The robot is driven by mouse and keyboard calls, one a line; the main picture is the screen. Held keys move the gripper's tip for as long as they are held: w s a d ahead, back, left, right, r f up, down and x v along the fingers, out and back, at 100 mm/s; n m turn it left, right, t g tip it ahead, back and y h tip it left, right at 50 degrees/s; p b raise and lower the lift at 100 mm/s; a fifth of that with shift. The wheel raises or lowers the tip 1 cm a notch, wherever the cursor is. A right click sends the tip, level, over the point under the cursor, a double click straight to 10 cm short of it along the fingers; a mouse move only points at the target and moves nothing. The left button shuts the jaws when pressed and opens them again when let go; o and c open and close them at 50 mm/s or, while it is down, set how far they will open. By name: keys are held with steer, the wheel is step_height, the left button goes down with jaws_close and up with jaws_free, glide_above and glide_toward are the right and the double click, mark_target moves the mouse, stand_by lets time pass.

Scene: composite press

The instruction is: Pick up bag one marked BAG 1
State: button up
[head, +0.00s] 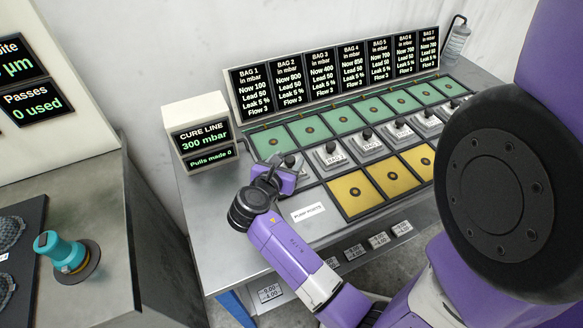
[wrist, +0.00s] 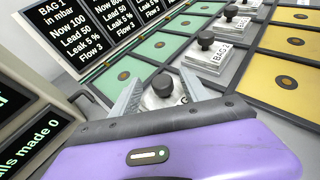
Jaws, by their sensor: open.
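Bag one is a small pale block with a black knob (head: 290,161), first at the left end of the row of like blocks. Its marking cannot be read, as my gripper partly hides it. In the wrist view the knob of bag one (wrist: 163,85) shows between my two grey fingers. My gripper (head: 272,168) is open and empty, close to bag one; it also shows in the wrist view (wrist: 160,78). I cannot tell whether the fingers touch the block.
The BAG 2 block (head: 330,156) stands just to the right, with several more beyond. Green pads (head: 269,143) lie behind the row and yellow pads (head: 356,193) in front. A display panel (head: 340,70) rises behind. The CURE LINE box (head: 201,137) stands at left.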

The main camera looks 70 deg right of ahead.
mark_target(292, 157)
steer(key=shift+x, duration=2)
steer(key=shift+s+r, duration=0.1)
jaws_close()
